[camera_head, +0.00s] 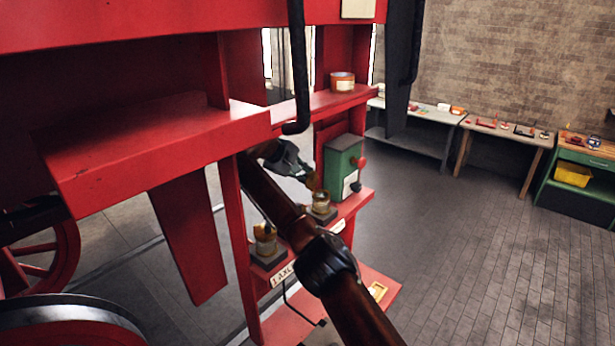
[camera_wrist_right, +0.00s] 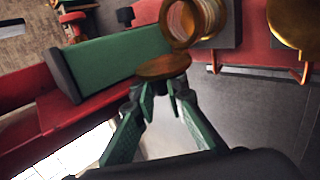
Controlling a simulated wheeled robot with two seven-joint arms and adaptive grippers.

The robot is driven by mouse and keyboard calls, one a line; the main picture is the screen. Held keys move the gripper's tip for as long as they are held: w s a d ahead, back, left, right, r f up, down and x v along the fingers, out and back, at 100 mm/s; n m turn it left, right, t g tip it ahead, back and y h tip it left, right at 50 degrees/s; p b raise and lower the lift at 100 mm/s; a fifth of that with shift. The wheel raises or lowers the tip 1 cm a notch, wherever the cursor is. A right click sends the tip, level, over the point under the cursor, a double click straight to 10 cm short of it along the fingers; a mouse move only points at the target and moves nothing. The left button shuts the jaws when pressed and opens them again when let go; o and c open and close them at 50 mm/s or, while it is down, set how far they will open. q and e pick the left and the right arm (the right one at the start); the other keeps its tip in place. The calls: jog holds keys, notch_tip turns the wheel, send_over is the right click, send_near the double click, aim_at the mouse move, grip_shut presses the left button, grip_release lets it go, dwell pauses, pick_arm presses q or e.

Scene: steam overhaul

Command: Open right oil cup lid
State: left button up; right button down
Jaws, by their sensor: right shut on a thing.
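The right oil cup (camera_head: 321,203), a small glass cup with brass parts, stands on the red shelf near the green box. In the right wrist view its round rim (camera_wrist_right: 182,20) shows open at the top. Its brass lid (camera_wrist_right: 163,66) is tilted away from the rim, at my right fingertips. My right gripper (camera_head: 311,181) is just above the cup; its green fingers (camera_wrist_right: 161,88) are closed together on the lid. The left oil cup (camera_head: 264,240) stands nearer on the same shelf, and its brass lid (camera_wrist_right: 296,20) covers it. My left gripper is not in view.
A green box (camera_head: 342,165) with a red knob stands just behind the right cup. Red beams (camera_head: 160,140) overhang the shelf on the left. An orange tin (camera_head: 342,82) sits on a higher shelf. The floor (camera_head: 470,240) to the right is clear, with workbenches behind.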

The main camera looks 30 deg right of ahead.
jog(key=shift+f, duration=0.1)
jog(key=c, duration=1.9)
grip_release()
jog(key=shift+w, duration=0.1)
jog(key=shift+c, duration=0.2)
